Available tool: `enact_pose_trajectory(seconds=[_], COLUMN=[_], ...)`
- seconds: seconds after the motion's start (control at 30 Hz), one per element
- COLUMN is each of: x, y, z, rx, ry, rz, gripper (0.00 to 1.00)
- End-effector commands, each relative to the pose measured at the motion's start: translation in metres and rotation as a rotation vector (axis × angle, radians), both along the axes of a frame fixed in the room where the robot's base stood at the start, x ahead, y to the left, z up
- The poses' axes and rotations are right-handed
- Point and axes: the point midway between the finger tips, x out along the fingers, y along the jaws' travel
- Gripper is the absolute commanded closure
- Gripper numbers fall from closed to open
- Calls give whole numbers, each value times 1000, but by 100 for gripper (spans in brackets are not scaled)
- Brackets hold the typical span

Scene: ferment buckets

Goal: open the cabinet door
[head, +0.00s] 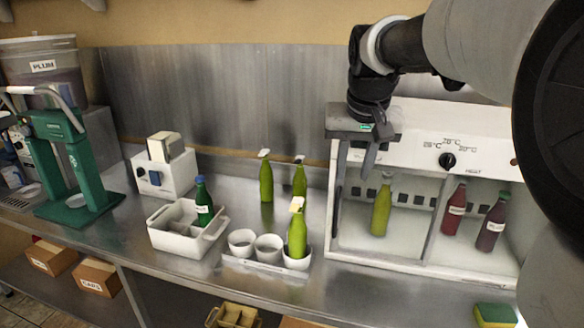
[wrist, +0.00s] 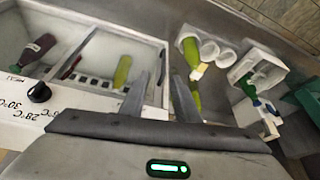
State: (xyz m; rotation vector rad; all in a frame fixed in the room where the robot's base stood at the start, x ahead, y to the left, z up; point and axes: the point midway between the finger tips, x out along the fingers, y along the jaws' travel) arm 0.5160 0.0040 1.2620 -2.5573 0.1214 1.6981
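The white cabinet (head: 487,157) stands on the right of the steel counter in the head view, with a black knob and temperature marks above its front. It also shows at left in the wrist view (wrist: 158,48). Its front shows the inside, split by an upright bar (head: 433,220); I cannot tell whether clear door panes cover it. A green bottle (head: 381,210) and two dark red bottles stand inside. My gripper (head: 369,160) is at the cabinet's upper left front. In the wrist view its fingers (wrist: 160,95) are apart, with the cabinet's side edge between them; contact is unclear.
Left of the cabinet stand green bottles (head: 266,182), a rack of white cups (head: 268,247) with one bottle in it, and a white divided caddy (head: 172,237). A green press (head: 75,165) is farther left. A sponge (head: 494,315) lies at the front right.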

Motion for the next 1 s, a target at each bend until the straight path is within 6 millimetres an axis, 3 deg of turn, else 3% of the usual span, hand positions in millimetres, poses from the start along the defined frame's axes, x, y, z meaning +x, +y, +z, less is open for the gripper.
enact_pose_trajectory(seconds=[0.1,0.37,1.0], x=[26,40,89], y=[2,2,-4], z=[-12,-31,-152], rx=[-10,-13,-12], ry=[8,12,12], rz=[-11,-15,-14], gripper=[71,71,71])
